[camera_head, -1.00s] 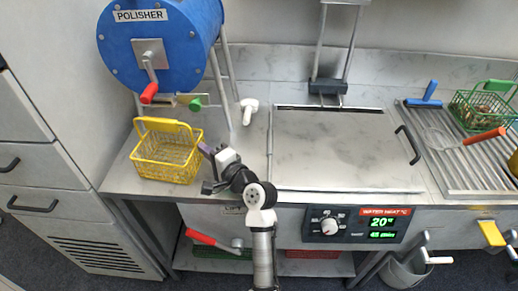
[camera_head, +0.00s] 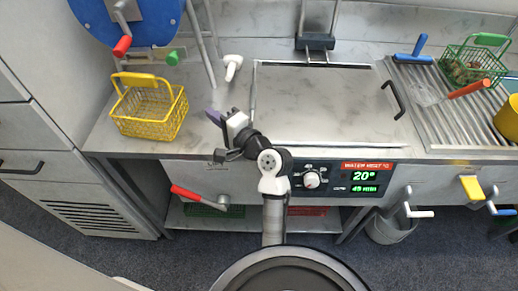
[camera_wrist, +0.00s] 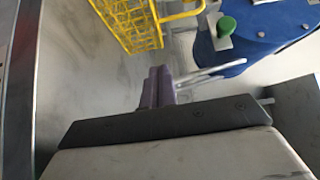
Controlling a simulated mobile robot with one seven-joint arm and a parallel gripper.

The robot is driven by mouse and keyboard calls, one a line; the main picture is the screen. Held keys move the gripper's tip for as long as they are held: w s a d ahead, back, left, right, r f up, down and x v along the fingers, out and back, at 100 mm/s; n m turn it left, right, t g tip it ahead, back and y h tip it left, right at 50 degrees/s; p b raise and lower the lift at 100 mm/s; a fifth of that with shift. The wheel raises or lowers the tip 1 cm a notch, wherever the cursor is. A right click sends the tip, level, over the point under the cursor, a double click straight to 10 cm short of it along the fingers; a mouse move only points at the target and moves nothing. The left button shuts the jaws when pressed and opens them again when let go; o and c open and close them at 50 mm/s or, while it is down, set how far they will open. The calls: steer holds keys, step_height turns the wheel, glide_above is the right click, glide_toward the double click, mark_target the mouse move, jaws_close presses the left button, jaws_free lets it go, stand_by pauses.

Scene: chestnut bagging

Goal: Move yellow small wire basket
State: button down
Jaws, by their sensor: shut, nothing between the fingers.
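The yellow small wire basket (camera_head: 149,112) stands upright on the left end of the metal counter, its handle on the rim at the back. It looks empty. My gripper (camera_head: 212,116) is to the right of the basket, apart from it, over the counter near the front edge. In the wrist view the basket (camera_wrist: 135,22) shows at the top, and my purple fingertips (camera_wrist: 157,84) are together with nothing between them.
The blue polisher drum (camera_head: 125,20) with a red-handled crank stands behind the basket. A white-handled tool (camera_head: 232,66) lies behind my gripper. A closed flat lid (camera_head: 325,105) fills the middle. A green wire basket (camera_head: 472,64) with chestnuts stands on the ribbed rack at right.

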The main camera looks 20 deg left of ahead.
steer(key=b+v, duration=0.3)
steer(key=v, duration=1.1)
steer(key=shift+s, duration=0.15)
